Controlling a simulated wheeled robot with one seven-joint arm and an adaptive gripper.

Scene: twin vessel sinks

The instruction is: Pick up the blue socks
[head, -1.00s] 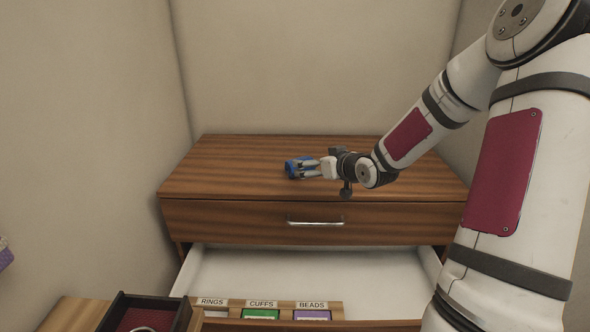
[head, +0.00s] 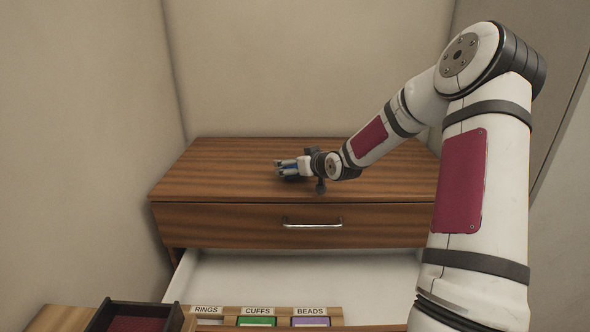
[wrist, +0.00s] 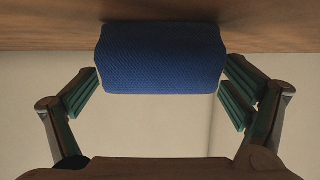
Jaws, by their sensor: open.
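The blue socks are a rolled, knitted bundle (wrist: 160,58) on the wooden dresser top (head: 220,165). In the wrist view they fill the upper middle, between my two spread fingers. My gripper (wrist: 160,92) is open, with a green-padded finger on each side of the bundle and a small gap showing at the left finger. In the head view my gripper (head: 281,168) is low over the dresser top, pointing left. There the socks are mostly hidden behind the fingers, with only a little blue showing.
Below the closed upper drawer (head: 245,223), a white-lined drawer (head: 300,273) is pulled open. Its front organizer has labels RINGS, CUFFS and BEADS. A dark tray with red lining (head: 137,323) is at lower left. Walls stand behind and to the left; the dresser top is otherwise clear.

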